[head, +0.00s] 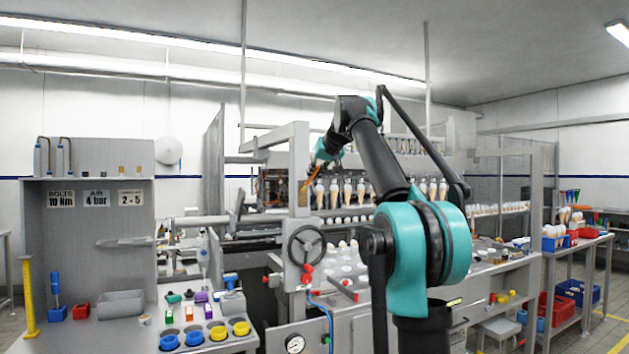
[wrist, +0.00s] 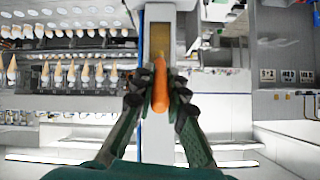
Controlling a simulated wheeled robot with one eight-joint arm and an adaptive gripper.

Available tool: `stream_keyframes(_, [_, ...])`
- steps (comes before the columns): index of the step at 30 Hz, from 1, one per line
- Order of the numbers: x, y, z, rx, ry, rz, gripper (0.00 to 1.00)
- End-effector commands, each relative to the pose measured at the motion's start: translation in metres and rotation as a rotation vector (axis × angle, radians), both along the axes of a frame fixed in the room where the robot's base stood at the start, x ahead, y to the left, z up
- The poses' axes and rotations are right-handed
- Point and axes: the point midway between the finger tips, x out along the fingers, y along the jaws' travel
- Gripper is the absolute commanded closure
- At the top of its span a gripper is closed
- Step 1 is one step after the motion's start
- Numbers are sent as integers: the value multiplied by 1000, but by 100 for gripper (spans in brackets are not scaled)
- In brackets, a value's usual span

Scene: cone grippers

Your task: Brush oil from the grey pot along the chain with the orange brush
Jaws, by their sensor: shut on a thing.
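My gripper (wrist: 160,92) is shut on the orange brush (wrist: 160,72), whose handle stands out between the fingers in the wrist view. A brown-yellow patch lies just beyond its far end; I cannot tell whether it is bristles or something behind. In the head view my gripper (head: 318,166) is small and high at the machine's upright post, with the orange brush (head: 305,186) slanting down from it. I cannot tell whether the brush touches anything. The chain is not clear; rows of cones (head: 348,192) hang right of the brush. I cannot pick out the grey pot for sure.
The machine frame (head: 298,150) stands close around the brush, with a handwheel (head: 307,246) below. A grey workbench (head: 135,330) with a grey bin (head: 120,304), coloured cups (head: 194,338) and tools is at left. A table with red and blue bins (head: 570,290) is at right.

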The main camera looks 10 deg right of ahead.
Motion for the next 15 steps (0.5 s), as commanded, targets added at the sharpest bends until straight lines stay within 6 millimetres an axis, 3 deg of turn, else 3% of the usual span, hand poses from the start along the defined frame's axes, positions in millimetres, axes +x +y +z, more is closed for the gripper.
stream_keyframes(15, [2,0,29,0,0,0,100])
